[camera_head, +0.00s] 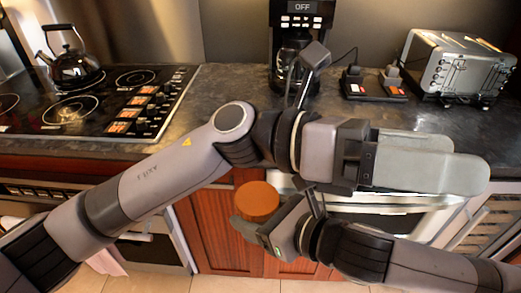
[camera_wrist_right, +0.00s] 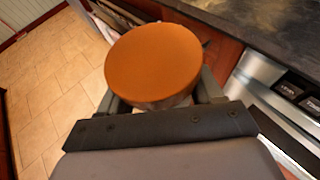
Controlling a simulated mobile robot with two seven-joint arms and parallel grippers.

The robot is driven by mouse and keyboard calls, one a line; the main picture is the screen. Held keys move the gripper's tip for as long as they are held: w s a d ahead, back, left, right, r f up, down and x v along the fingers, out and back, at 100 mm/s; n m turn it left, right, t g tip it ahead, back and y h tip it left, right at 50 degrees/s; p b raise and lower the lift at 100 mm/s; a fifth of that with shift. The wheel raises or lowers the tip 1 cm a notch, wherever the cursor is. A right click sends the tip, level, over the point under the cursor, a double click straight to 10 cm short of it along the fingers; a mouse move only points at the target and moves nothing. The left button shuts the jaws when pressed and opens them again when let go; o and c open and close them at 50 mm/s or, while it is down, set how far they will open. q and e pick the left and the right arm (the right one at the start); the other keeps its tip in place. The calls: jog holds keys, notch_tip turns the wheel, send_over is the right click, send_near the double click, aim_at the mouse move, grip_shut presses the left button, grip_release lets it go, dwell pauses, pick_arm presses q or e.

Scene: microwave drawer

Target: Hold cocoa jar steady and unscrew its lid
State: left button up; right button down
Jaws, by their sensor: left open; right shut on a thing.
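The cocoa jar shows in the head view mainly as its round orange-brown lid (camera_head: 258,201), low in the middle. In the right wrist view the lid (camera_wrist_right: 154,62) sits on the jar, and a narrow strip of the jar's body (camera_wrist_right: 165,102) shows below it. My right gripper (camera_head: 262,218) is shut on the jar below the lid and holds it in front of the cabinets. My left gripper (camera_head: 480,168) is open and empty, to the right of the jar and apart from it. Most of the jar's body is hidden.
The dark counter (camera_head: 225,88) runs behind my arms. It bears a stove (camera_head: 100,100) with a kettle (camera_head: 75,67), a coffee maker (camera_head: 290,50), two small dark items (camera_head: 372,87) and a toaster (camera_head: 465,65). Wooden cabinet doors (camera_head: 225,235) are behind the jar.

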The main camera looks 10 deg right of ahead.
pick_arm(q)
notch_tip(320, 180, down, 5)
jog(key=s+m+t+y, duration=0.1)
jog(key=s+m+y, duration=0.1)
jog(key=m+y, duration=0.35)
jog(key=m+t+y, duration=0.5)
jog(key=t+y, duration=0.5)
jog(key=y, duration=0.1)
send_over(261, 196)
jog(key=shift+n, duration=0.25)
notch_tip(261, 196, down, 5)
jog(key=shift+r, duration=0.15)
jog(key=shift+a+f, duration=0.1)
jog(key=shift+f, duration=3.8)
jog(key=c, duration=1.1)
jog(key=o, duration=1.1)
